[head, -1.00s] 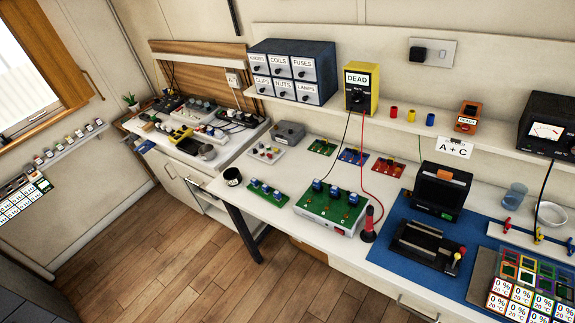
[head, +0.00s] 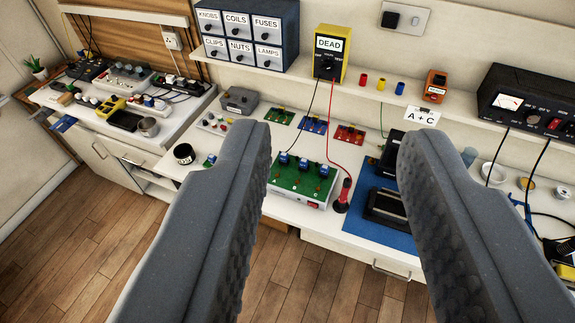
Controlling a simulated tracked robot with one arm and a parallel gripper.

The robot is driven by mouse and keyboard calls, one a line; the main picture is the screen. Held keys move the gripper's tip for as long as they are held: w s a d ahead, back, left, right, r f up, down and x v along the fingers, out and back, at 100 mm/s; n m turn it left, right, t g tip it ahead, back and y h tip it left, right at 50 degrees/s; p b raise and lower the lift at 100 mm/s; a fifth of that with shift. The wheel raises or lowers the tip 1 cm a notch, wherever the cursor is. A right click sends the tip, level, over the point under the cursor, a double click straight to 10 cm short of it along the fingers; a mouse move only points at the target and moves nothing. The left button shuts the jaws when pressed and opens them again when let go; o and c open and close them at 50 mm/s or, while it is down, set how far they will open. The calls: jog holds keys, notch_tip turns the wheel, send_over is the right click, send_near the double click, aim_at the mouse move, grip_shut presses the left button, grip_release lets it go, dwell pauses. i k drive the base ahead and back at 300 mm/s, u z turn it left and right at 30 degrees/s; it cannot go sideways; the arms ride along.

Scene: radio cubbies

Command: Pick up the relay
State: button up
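My gripper (head: 334,140) is open and empty, its two grey fingers spread wide in the foreground above the bench. Between the fingers, a white box with a green top board (head: 294,183) carries three small blue blocks (head: 302,163) in a row. These blocks look like relays, but no label confirms it. A smaller green board (head: 209,160) shows only its left end; the left finger hides the rest. The fingers touch nothing.
A yellow meter reading DEAD (head: 329,55) stands on the shelf, with black and red leads hanging down. A red probe (head: 343,194) stands right of the box. Small green, blue and red boards lie behind. A blue mat (head: 350,225) is partly hidden by the right finger.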

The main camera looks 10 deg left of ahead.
aim_at(304, 163)
jog(key=u, duration=0.1)
jog(key=i, duration=1)
jog(key=z, duration=0.1)
